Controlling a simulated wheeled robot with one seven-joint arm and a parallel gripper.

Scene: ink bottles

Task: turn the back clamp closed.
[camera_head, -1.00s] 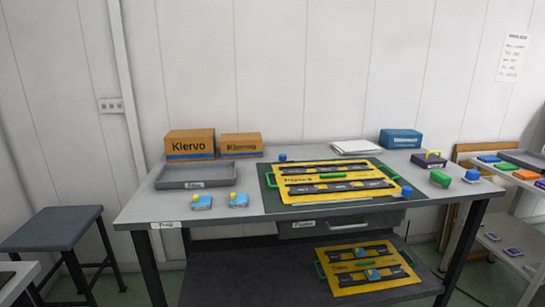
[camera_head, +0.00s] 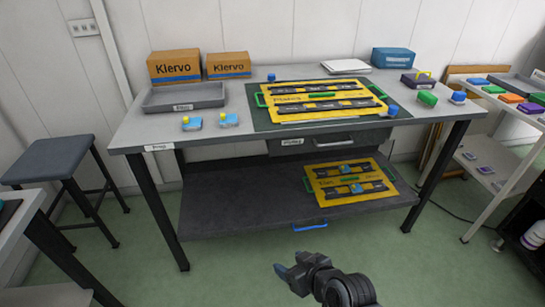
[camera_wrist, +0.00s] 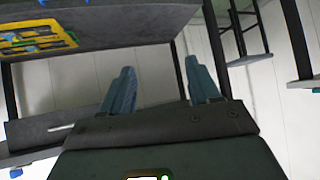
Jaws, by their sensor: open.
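A yellow board (camera_head: 262,111) with black rails and green handles lies on a dark green mat on the tabletop. One blue knob (camera_head: 271,77) stands at its back left corner. Another blue knob (camera_head: 392,110) stands at its front right corner. Which part is the back clamp, and how far it is turned, is too small to tell. My gripper (camera_head: 283,268) is low in front of the table, well away from the board. In the wrist view its two blue-grey fingers (camera_wrist: 160,82) are apart with nothing between them.
A second yellow board (camera_head: 330,202) lies on the lower shelf (camera_head: 240,214), under a drawer (camera_head: 320,143). A grey tray (camera_head: 183,97) and two blue items are at the left of the tabletop. A stool (camera_head: 52,160) stands at the left. Floor in front is clear.

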